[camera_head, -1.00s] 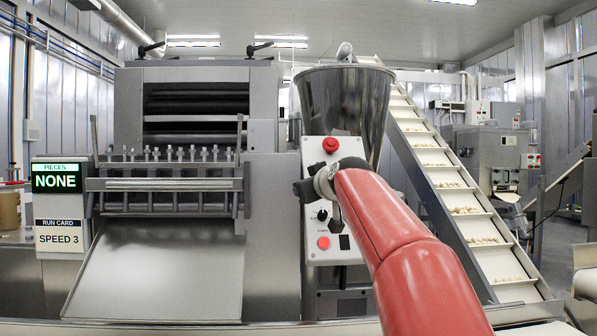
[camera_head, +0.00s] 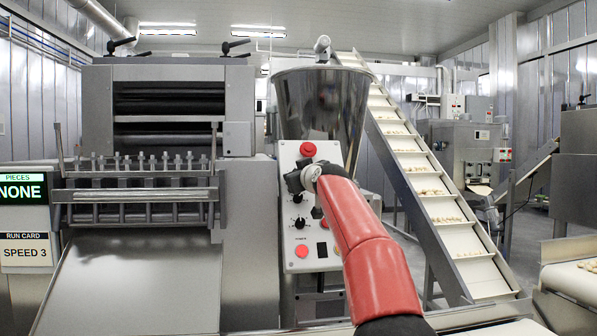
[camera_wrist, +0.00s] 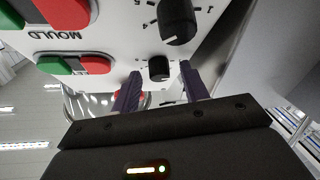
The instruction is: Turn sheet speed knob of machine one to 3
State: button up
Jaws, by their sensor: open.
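The machine's white control panel (camera_head: 290,262) stands below the steel hopper, with black knobs (camera_head: 299,223) on its face. Which knob is the sheet speed one cannot be read. My gripper (camera_head: 318,207) is in front of the panel and hides part of it. In the wrist view the picture is upside down. A large black dial (camera_wrist: 177,20) with numbers around it is at the top. A smaller black knob (camera_wrist: 160,68) shows between the fingertips of my open gripper (camera_wrist: 160,80); contact cannot be told. The run card (camera_head: 25,252) reads SPEED 3.
A red stop button (camera_head: 308,149) tops the panel; another red button (camera_head: 301,251) is low on it. Green and red buttons (camera_wrist: 68,64) near the word MOULD flank the dials. The hopper (camera_head: 322,105) and an inclined conveyor (camera_head: 420,175) stand behind and right. The pieces display (camera_head: 24,190) reads NONE.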

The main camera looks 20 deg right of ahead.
grip_shut()
jog(key=shift+a+m+h, duration=0.1)
jog(key=shift+m+h, duration=0.3)
jog(key=shift+m, duration=0.1)
jog(key=m+h, duration=0.1)
jog(key=m, duration=0.1)
jog(key=m+h, duration=0.1)
jog(key=m, duration=0.1)
jog(key=m+h, duration=0.1)
jog(key=shift+w+a+m+g, duration=0.1)
jog(key=shift+a+m+g, duration=0.3)
jog(key=m+h, duration=0.1)
jog(key=m, duration=0.1)
jog(key=m+g+h, duration=0.1)
jog(key=m+h, duration=0.1)
jog(key=shift+m+g, duration=0.3)
jog(key=shift+m, duration=0.1)
jog(key=shift+w+r+m+g+h, duration=0.1)
jog(key=shift+m+g+h, duration=0.35)
jog(key=shift+m, duration=0.6)
jog(key=shift+m+g+h, duration=0.35)
jog(key=shift+m+g, duration=0.2)
jog(key=shift+m, duration=1)
